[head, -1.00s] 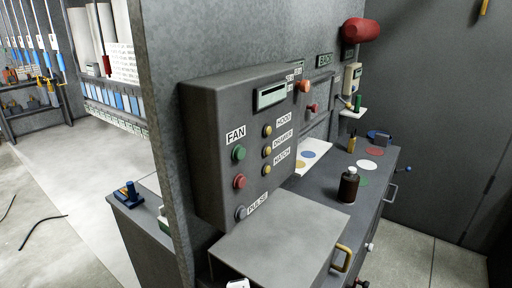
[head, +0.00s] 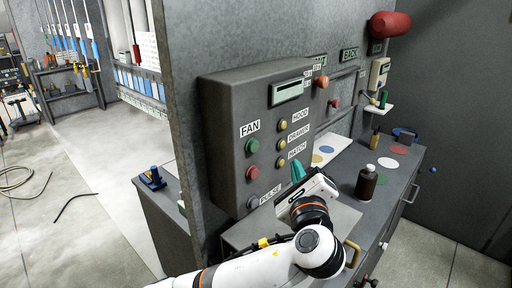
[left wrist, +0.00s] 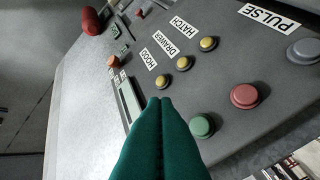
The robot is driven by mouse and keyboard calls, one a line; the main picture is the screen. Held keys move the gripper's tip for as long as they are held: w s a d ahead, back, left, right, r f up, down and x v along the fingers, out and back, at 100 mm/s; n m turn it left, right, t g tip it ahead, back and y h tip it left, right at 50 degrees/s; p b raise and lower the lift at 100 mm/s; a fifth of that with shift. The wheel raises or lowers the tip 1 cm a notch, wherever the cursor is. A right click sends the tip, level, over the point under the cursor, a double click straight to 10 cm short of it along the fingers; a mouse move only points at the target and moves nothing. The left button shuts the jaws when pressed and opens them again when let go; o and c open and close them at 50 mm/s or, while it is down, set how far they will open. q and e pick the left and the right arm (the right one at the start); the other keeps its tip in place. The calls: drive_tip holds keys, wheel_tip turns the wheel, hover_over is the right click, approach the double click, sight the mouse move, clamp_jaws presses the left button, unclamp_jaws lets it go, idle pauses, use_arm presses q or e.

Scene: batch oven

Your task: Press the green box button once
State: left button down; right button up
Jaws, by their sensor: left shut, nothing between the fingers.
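The green button (head: 252,146) sits on the front of the grey control box (head: 228,100), under the FAN label, with a red button (head: 253,173) below it. In the left wrist view the green button (left wrist: 202,126) is just right of the fingers, beside the red button (left wrist: 245,96). My left gripper (head: 298,172) has teal fingers, shut and empty. In the head view it is in front of the box's lower right part, right of the green button. In the left wrist view its fingertips (left wrist: 160,102) appear apart from the button. My right gripper is not in view.
Yellow buttons (head: 282,126) for HOOD, DRAWER and HATCH and a grey PULSE button (head: 253,202) are on the same box. A display (head: 289,91) is above them. A brown bottle (head: 366,182) stands on the counter to the right.

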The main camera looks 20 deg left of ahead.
sight(252, 146)
use_arm(q)
drive_tip(key=shift+w+a+f, duration=0.1)
drive_tip(key=shift+a, duration=0.1)
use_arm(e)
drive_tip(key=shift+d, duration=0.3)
use_arm(q)
drive_tip(key=w+a+b, duration=0.1)
drive_tip(key=w+a, duration=0.2)
drive_tip(key=a, duration=0.5)
drive_tip(key=shift+b, duration=0.35)
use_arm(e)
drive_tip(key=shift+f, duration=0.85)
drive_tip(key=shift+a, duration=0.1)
use_arm(q)
drive_tip(key=shift+a, duration=0.15)
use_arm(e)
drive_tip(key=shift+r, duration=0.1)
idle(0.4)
